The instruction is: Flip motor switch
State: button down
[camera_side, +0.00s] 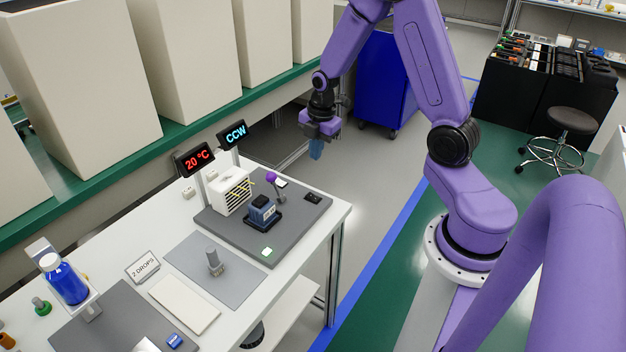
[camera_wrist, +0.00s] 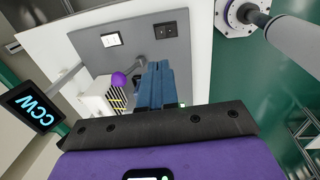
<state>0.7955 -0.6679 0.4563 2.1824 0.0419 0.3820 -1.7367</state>
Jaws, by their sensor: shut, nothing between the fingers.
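My gripper (camera_side: 316,149) has blue fingers that are shut and empty. It hangs in the air beyond the far right end of the table, above and clear of everything on it. The fingers also show in the wrist view (camera_wrist: 156,85). A small black switch (camera_side: 312,198) lies flat near the right edge of the grey plate (camera_side: 296,225). In the wrist view the switch (camera_wrist: 165,30) shows two dark rockers, ahead of the fingertips and not touching them. Its setting is too small to tell. A dark blue motor-like block (camera_side: 263,214) stands on the plate.
A purple-knobbed lever (camera_side: 271,177) and a white slatted box (camera_side: 232,190) stand on the plate. Two displays read "20 °C" (camera_side: 193,159) and "CCW" (camera_side: 235,134). A lit pad (camera_side: 267,252) is at the plate's front. The space around my gripper is free.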

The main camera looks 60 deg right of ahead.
aim_at(311, 196)
jog(key=f, duration=0.4)
jog(key=w+f, duration=0.1)
jog(key=f, duration=0.9)
jog(key=shift+w, duration=0.35)
jog(key=shift+f, duration=0.15)
jog(key=shift+s, duration=0.15)
jog(key=shift+s+r, duration=0.2)
jog(key=shift+s, duration=0.45)
jog(key=shift+r, duration=0.15)
notch_tip(311, 196, up, 14)
jog(key=s, duration=0.1)
jog(key=shift+s+f, duration=0.2)
jog(key=shift+s, duration=0.15)
dwell(0.5)
